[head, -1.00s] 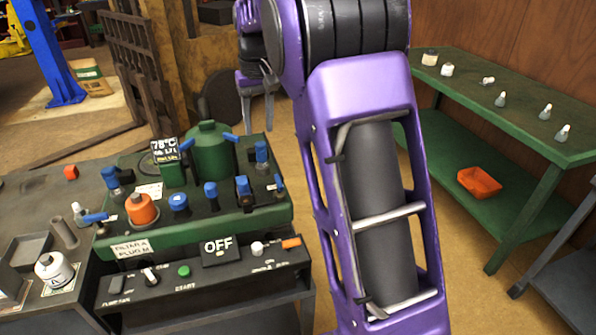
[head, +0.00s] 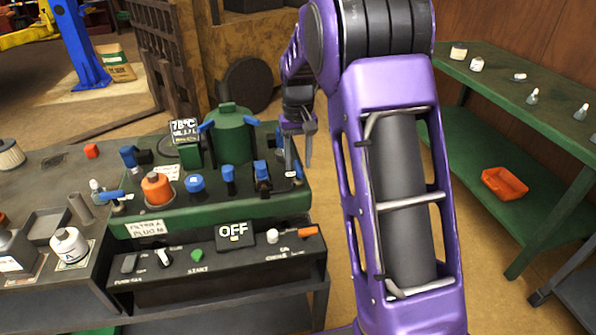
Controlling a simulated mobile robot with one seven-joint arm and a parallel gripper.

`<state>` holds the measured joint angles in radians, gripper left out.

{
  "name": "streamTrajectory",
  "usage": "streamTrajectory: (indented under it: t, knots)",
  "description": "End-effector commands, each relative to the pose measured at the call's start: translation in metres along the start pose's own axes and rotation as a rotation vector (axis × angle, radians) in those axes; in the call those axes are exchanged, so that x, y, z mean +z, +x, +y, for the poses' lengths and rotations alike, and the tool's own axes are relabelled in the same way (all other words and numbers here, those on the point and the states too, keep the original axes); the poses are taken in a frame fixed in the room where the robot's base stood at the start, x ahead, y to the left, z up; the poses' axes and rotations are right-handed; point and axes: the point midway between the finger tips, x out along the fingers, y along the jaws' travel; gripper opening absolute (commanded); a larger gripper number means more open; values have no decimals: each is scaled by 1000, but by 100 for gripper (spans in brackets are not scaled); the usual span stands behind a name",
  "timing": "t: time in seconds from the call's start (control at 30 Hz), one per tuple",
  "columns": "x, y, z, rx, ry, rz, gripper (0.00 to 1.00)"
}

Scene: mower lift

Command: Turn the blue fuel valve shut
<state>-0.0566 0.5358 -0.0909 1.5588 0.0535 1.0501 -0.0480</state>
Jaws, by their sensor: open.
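Several blue-handled parts stand on the green engine unit (head: 180,218). They include a blue lever (head: 110,196) at its left end, a round blue cap (head: 195,183), and upright blue knobs (head: 228,174) and (head: 262,170) near its front right. I cannot tell which is the fuel valve; no readable label names it. My gripper (head: 298,160) hangs fingers down by the right end of the unit, open with nothing between its fingers. It is to the right of the upright blue knobs, and its depth relative to them is unclear. My arm may hide parts behind it.
An orange cap (head: 157,188) and a green tank (head: 232,135) stand on the unit. A control panel (head: 215,255) in front reads OFF. A white-capped canister (head: 70,245) stands left. A green shelf table (head: 520,95) with an orange tray (head: 504,184) is right; floor between is clear.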

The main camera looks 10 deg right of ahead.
Motion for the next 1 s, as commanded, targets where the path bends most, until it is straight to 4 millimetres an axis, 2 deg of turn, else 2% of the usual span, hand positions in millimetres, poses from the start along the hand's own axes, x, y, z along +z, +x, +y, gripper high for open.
streamTrajectory:
  t: [0.03,0.2,0.57,0.8,0.83,1.0]
  knots:
    - [0,9,0,0,0,-3,46]
    - [0,25,0,0,0,0,46]
    - [0,29,0,0,0,1,46]
    - [0,28,0,0,0,1,3]
    - [0,28,0,0,0,1,0]
    - [0,28,0,0,0,1,0]
